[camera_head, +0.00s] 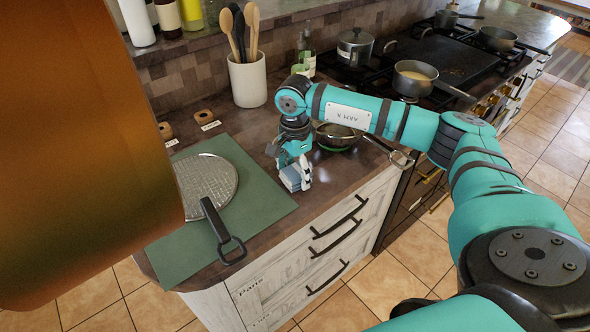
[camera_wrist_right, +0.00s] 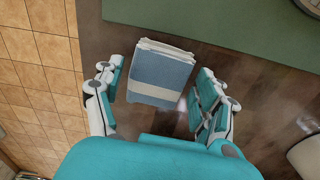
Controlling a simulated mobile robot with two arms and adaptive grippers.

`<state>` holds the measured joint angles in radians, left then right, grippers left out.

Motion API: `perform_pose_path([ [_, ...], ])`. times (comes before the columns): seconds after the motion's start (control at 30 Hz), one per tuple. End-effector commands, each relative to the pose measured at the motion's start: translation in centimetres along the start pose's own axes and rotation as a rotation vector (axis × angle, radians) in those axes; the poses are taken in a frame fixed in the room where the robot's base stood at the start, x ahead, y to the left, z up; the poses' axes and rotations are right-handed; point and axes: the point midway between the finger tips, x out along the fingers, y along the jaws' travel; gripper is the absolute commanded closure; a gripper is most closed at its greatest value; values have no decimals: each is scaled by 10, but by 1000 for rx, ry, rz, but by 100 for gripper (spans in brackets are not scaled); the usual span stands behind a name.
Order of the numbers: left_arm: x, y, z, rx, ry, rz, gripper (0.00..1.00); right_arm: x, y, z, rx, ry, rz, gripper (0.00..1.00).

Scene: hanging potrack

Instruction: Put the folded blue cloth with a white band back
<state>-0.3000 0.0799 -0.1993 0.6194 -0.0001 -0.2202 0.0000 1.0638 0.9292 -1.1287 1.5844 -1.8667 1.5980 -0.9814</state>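The folded blue cloth with a white band (camera_wrist_right: 158,75) lies at the counter's front edge, just right of the green mat (camera_head: 268,194). In the head view only a small blue-grey part of it (camera_head: 290,180) shows under my right gripper (camera_head: 294,168). In the right wrist view the fingers of my right gripper (camera_wrist_right: 161,70) are spread on both sides of the cloth, with a gap on each side. My left gripper is in neither view.
A round metal pan (camera_head: 205,180) lies on the mat. The stove holds several pots. A large copper-coloured thing (camera_head: 80,140) blocks the left side.

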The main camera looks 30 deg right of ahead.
Motion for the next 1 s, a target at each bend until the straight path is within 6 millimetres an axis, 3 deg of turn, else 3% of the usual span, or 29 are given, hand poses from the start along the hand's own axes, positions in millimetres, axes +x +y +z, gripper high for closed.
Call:
perform_pose_path([
  [0.37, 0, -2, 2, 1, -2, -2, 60, -6, 0, 0, 0, 0, -1, 22],
  [0.8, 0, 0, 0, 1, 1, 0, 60, -91, -1, 0, 0, 0, -4, 22],
  [1.0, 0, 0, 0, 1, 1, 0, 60, -115, 0, 0, 0, 0, -1, 22],
])
